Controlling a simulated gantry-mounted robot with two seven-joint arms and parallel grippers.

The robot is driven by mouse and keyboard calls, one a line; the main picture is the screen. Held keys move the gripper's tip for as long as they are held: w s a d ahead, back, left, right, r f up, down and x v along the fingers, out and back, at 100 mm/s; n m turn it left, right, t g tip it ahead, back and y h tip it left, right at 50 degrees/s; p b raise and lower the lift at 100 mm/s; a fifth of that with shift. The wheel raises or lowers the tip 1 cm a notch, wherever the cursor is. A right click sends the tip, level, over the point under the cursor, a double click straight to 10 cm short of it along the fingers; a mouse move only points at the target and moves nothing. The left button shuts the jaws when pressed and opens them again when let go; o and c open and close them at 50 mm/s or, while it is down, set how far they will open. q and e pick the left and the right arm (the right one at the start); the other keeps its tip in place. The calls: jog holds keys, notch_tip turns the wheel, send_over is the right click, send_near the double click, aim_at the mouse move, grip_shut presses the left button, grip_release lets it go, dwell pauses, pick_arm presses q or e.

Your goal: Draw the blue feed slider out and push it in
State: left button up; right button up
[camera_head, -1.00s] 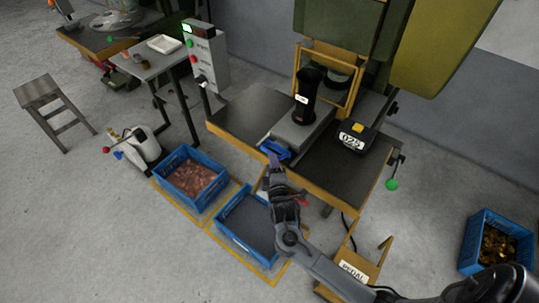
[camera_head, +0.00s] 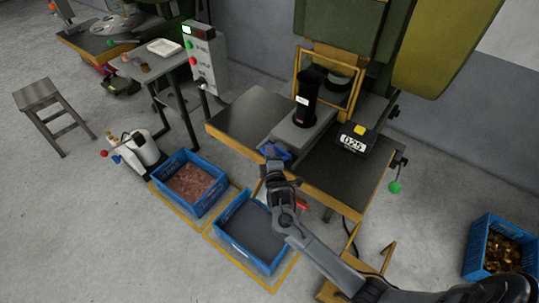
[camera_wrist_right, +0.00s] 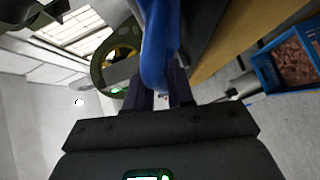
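The blue feed slider (camera_head: 275,152) sits at the front edge of the press table, at the foot of the grey die block. My right gripper (camera_head: 272,166) is at its handle and partly covers it. In the right wrist view the blue handle (camera_wrist_right: 158,62) comes down from the top to between or just in front of my two dark fingers (camera_wrist_right: 162,98). A narrow light gap shows between the fingers. I cannot tell whether they press on the handle. My left gripper is not in view.
A dark press table (camera_head: 250,115) with a yellow edge surrounds the slider, and a black counter box (camera_head: 352,140) stands on it. Below are a blue crate of copper pieces (camera_head: 165,160) and a dark-floored blue crate (camera_head: 224,235). A green-knobbed lever (camera_head: 395,187) hangs at right.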

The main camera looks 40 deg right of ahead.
grip_shut()
jog(key=shift+a+r+p, duration=0.1)
jog(key=shift+a+p, duration=0.15)
jog(key=shift+p, duration=0.2)
jog(key=s+a+p, duration=0.2)
jog(key=a+p, duration=0.2)
jog(key=a, duration=0.3)
jog(key=shift+a+p, duration=0.3)
jog(key=shift+p, duration=0.05)
